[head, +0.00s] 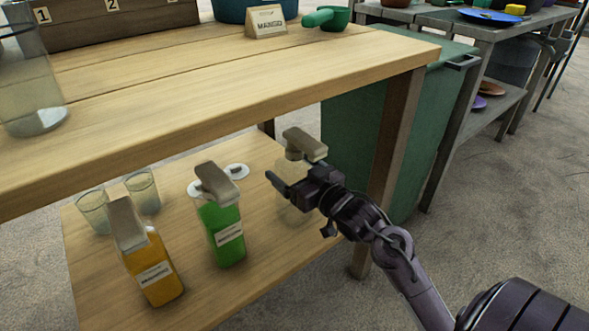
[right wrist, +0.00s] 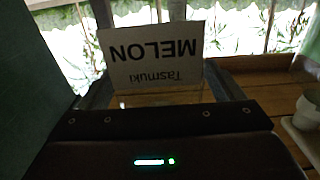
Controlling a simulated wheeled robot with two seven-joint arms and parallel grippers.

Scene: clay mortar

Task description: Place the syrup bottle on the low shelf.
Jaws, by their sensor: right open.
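A pale, clear syrup bottle with a beige pump top (head: 303,146) stands upright on the low shelf (head: 265,262), at its right end. My right gripper (head: 290,184) is at this bottle, in front of its upper body and hiding part of it. In the right wrist view the bottle's white label (right wrist: 155,50), reading "Tasmuki MELON" upside down, shows between the open fingers. I cannot tell whether a finger touches the bottle. A green syrup bottle (head: 226,236) and an orange syrup bottle (head: 154,272) stand to its left on the same shelf. My left gripper is out of view.
The wooden table top (head: 230,95) overhangs the shelf, with a table leg (head: 392,140) close right of my gripper. Two glasses (head: 143,193) stand at the shelf's left back. White discs (head: 236,171) lie behind the green bottle. A green bin (head: 430,110) stands behind the leg.

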